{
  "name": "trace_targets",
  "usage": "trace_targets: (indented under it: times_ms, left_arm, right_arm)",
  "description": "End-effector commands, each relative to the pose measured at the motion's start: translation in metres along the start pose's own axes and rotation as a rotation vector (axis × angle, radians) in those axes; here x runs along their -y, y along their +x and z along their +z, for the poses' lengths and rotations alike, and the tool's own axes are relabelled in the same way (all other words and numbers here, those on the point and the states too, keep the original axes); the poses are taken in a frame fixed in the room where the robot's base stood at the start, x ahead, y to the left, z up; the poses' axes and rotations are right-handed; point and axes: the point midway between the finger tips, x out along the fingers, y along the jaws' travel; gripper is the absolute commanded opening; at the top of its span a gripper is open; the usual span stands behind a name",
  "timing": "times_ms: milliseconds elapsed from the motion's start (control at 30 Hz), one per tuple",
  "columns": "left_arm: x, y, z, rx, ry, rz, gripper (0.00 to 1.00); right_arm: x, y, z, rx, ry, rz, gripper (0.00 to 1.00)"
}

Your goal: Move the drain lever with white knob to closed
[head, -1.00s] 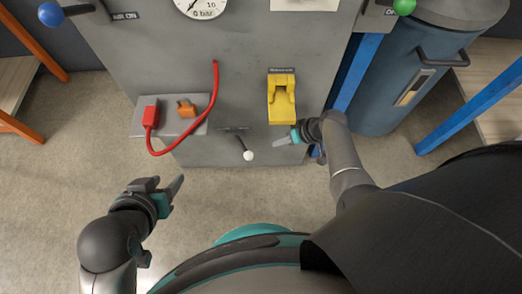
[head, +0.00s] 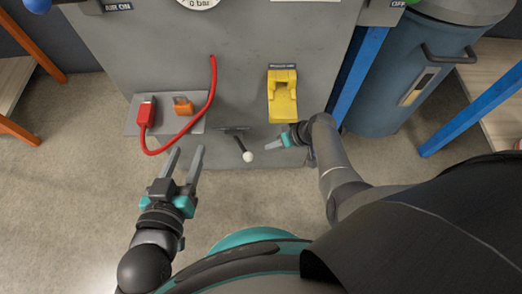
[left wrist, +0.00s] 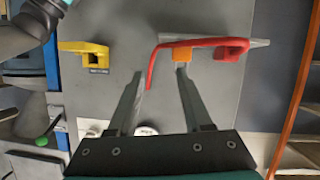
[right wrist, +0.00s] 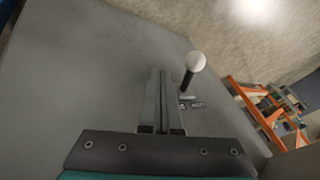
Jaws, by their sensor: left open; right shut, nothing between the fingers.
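The drain lever's white knob (head: 248,157) is on a short dark arm low on the grey panel; the arm slants down and right from its slot (head: 233,129). My right gripper (head: 279,143) is shut and empty, just right of the knob with a small gap. In the right wrist view the white knob (right wrist: 195,62) stands right of the shut fingertips (right wrist: 160,71), on its black arm. My left gripper (head: 187,150) is open and empty, left of the lever and below the red hose. Its spread fingers also show in the left wrist view (left wrist: 160,74), facing the panel.
A yellow handle (head: 283,103) is on the panel above my right gripper. A red hose (head: 207,98) loops from a red block (head: 147,112) beside an orange part (head: 183,105). A blue barrel (head: 395,85) and blue posts are at right. The floor below the panel is clear.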

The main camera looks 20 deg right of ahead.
Motion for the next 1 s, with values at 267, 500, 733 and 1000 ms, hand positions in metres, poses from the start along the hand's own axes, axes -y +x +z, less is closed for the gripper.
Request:
trace_targets:
  times_ms: [267, 500, 733, 1000]
  left_arm:
    - [-0.011, -0.002, -0.005, -0.131, -0.028, 0.029, 0.50]
    - [-0.016, -0.005, -0.009, -0.186, -0.040, 0.039, 0.50]
    - [-0.016, -0.005, -0.010, -0.192, -0.041, 0.040, 0.50]
    - [-0.015, -0.005, -0.010, -0.184, -0.039, 0.038, 0.50]
  right_arm:
    - [0.023, 0.018, 0.003, -0.001, 0.001, -0.001, 0.00]
    - [0.032, 0.023, 0.003, 0.000, 0.001, 0.000, 0.00]
    - [0.032, 0.024, 0.003, 0.000, 0.001, 0.001, 0.00]
    - [0.033, 0.023, 0.004, 0.001, -0.001, 0.000, 0.00]
